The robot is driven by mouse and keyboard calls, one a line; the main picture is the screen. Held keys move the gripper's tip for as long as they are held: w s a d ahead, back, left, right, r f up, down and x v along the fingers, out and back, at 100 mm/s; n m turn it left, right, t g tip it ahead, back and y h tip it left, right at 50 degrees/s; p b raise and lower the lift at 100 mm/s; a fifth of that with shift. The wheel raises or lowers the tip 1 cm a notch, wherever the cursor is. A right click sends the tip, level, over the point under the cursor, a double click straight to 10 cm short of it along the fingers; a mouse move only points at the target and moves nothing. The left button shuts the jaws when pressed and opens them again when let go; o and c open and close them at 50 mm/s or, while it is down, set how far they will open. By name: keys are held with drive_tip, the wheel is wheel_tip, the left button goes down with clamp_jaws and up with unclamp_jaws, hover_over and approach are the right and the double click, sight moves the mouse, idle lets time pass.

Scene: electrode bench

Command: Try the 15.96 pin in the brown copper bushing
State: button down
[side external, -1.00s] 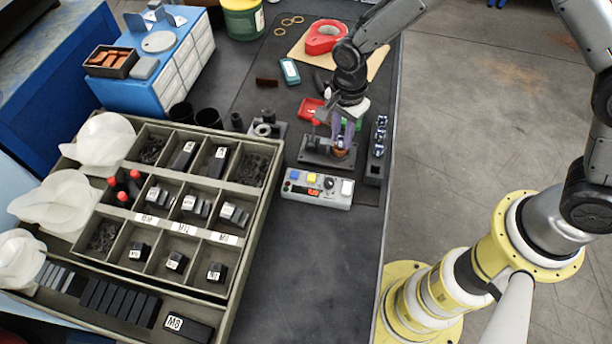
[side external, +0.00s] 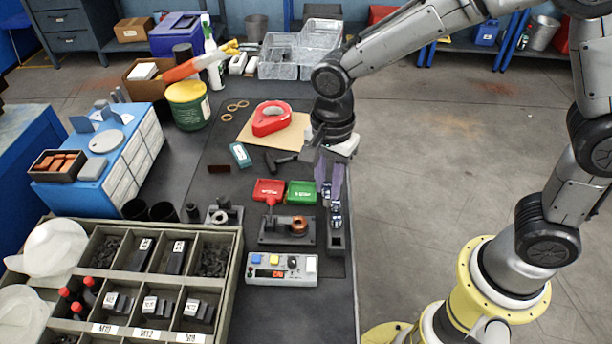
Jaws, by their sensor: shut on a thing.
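The brown copper bushing (side external: 299,224) sits in a dark fixture block (side external: 270,234) on the black bench mat. A dark pin rack (side external: 337,241) stands just right of the fixture, with shiny metal pins (side external: 335,216) in it. My gripper (side external: 331,201) points down over the rack, to the right of and beyond the bushing. It is shut on a pin, which is mostly hidden by the fingers. I cannot read any size on the pins, nor tell whether the held pin is clear of the rack.
A red tray (side external: 268,189) and a green tray (side external: 302,192) lie behind the fixture. A grey control box (side external: 282,269) is in front. A compartment tray (side external: 237,262) fills the lower left. A red tape ring (side external: 271,119) lies farther back.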

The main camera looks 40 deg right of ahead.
drive_tip(key=shift+s+d+f, duration=0.15)
drive_tip(key=shift+s+f, duration=0.3)
drive_tip(key=shift+f, duration=1.25)
drive_tip(key=shift+s+d+f, duration=0.15)
drive_tip(key=shift+s+f, duration=0.35)
drive_tip(key=shift+f, duration=1.2)
drive_tip(key=shift+s+d+f, duration=0.15)
drive_tip(key=shift+s+f, duration=0.3)
drive_tip(key=shift+f, duration=1.25)
drive_tip(key=shift+f, duration=1.85)
drive_tip(key=c, duration=0.6)
unclamp_jaws()
wheel_tip(320, 180, up, 14)
drive_tip(key=shift+f, duration=0.1)
